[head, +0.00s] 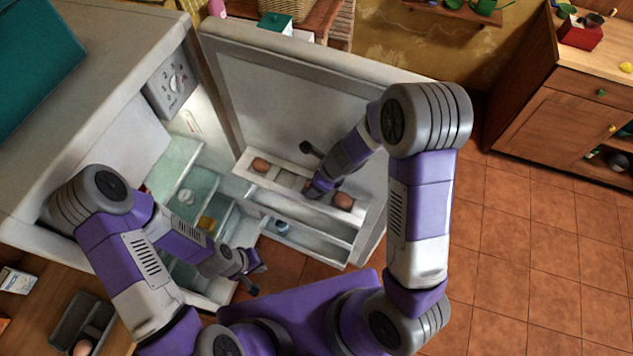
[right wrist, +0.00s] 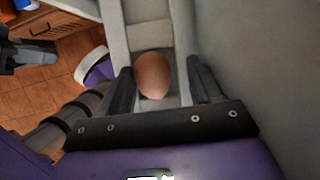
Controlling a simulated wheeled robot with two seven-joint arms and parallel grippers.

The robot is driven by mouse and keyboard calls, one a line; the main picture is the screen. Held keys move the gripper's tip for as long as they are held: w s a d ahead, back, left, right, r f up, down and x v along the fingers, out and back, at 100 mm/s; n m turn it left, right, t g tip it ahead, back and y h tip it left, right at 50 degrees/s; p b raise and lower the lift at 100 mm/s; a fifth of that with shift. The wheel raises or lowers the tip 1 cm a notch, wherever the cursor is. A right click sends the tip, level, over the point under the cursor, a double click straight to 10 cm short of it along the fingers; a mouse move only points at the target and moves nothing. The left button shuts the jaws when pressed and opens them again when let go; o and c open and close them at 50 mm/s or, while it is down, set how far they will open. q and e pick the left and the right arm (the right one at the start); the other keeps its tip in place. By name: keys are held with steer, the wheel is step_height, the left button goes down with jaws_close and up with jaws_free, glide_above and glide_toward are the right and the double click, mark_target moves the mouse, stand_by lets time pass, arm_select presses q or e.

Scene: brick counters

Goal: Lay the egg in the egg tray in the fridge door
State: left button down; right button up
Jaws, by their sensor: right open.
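The egg tray (head: 262,182) is the white top shelf on the inside of the open fridge door (head: 300,95). One brown egg (head: 260,164) lies at its left end and another brown egg (head: 343,201) towards its right. My right gripper (head: 312,190) is down at the tray between these two. In the right wrist view an egg (right wrist: 153,75) sits in the tray (right wrist: 150,35) between the open, parted fingers; I cannot tell which egg this is. My left gripper (head: 256,278) is open and empty, in front of the fridge.
A further egg (head: 82,348) lies in a dark container (head: 68,318) on the wooden counter at lower left. The fridge's glass shelves (head: 195,190) are left of the door. A lower door shelf (head: 310,242) holds a small blue item. Tiled floor is free at right.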

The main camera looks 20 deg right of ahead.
steer(key=shift+s+d+p, duration=0.15)
steer(key=shift+s+p, duration=0.15)
steer(key=shift+p, duration=0.1)
steer(key=p+v, duration=0.6)
steer(key=v, duration=0.6)
steer(key=shift+w+r, duration=0.15)
steer(key=shift+w, duration=0.05)
